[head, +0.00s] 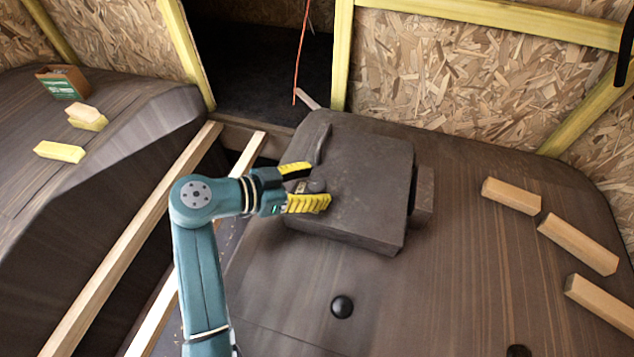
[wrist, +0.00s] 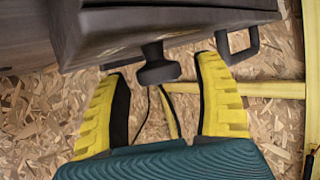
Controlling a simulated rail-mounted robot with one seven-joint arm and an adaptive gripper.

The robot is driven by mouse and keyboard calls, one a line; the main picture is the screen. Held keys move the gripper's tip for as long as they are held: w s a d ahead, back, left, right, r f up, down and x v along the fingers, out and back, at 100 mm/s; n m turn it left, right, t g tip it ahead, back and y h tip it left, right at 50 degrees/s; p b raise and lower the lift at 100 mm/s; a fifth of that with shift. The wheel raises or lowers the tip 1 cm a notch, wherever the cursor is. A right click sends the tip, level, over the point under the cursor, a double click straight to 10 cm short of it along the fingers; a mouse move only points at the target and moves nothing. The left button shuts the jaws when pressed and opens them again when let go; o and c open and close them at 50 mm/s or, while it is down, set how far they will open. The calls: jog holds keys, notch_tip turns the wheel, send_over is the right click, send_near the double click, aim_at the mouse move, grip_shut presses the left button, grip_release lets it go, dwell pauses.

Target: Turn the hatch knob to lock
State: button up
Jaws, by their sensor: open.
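The hatch is on a dark grey box (head: 365,180) on top of the right wheel arch. A small dark knob (head: 316,185) sticks out of the box's left side. In the wrist view the knob (wrist: 158,72) hangs below the dark box (wrist: 170,28), its wider end toward me. My gripper (head: 319,183) is open, with one yellow finger on each side of the knob. The wrist view shows gaps between the knob and both fingers (wrist: 161,68). Whether the knob stands at lock cannot be told.
A dark handle (head: 323,144) is beside the knob, close to my upper finger. Wooden blocks (head: 578,243) lie on the right wheel arch. A round black plug (head: 342,306) sits nearer me. Wooden rails (head: 135,240) run left of my arm. A small carton (head: 62,82) stands on the left arch.

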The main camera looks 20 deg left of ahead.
jog(key=v, duration=1.1)
jog(key=shift+s, duration=0.1)
